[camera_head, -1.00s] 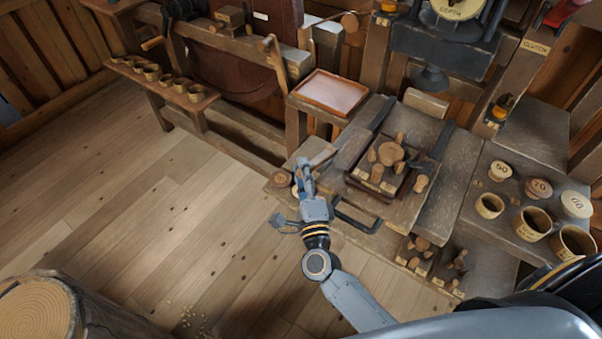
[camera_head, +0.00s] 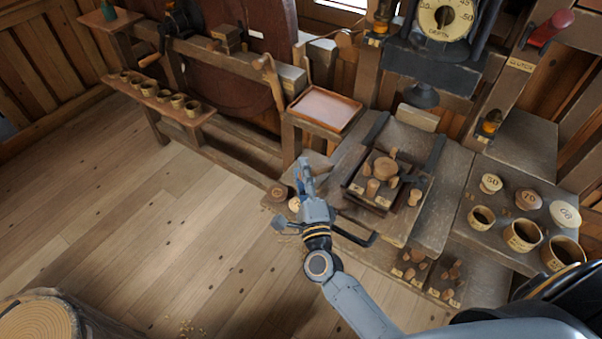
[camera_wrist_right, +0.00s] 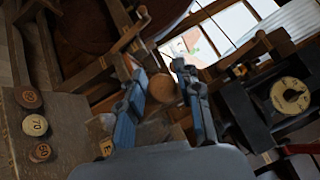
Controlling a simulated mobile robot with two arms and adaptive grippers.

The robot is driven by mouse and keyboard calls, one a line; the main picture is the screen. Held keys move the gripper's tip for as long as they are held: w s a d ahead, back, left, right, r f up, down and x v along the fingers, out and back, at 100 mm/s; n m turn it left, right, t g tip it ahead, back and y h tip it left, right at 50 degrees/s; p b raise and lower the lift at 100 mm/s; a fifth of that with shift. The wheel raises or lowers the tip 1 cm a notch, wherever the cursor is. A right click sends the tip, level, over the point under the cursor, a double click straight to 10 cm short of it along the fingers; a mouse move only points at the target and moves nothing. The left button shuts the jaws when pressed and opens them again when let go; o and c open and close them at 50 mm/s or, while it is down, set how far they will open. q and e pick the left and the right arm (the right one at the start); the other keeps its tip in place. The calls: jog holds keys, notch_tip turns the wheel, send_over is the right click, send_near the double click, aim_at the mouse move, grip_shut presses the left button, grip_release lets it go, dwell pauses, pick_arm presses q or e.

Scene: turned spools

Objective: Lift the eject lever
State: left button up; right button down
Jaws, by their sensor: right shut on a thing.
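My right gripper (camera_head: 305,172) is at the left end of the wooden press bench, its fingers pointing away from me. In the right wrist view its two blue-grey fingers (camera_wrist_right: 160,74) stand on either side of a round wooden knob (camera_wrist_right: 164,89), which I take to be the eject lever's end. The gripper is shut on it. The lever's shaft is hidden, and in the head view the gripper covers the knob. A pale label starting with "E" (camera_wrist_right: 106,147) shows near the fingers. My left gripper is in neither view.
On the bench a dark tray (camera_head: 352,187) holds wooden spool parts. A black handle (camera_head: 352,238) juts from the front. Numbered cups and lids stand on the right-hand bench (camera_head: 477,240). A depth dial (camera_head: 446,14) is above.

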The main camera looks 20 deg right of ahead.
jog(key=c, duration=1)
grip_release()
jog(key=shift+d+r, duration=0.25)
jog(key=shift+r, duration=0.1)
jog(key=shift+s+f, duration=0.25)
jog(key=shift+s, duration=0.15)
jog(key=v, duration=1.1)
jog(key=shift+s+a, duration=0.1)
jog(key=shift+s, duration=0.15)
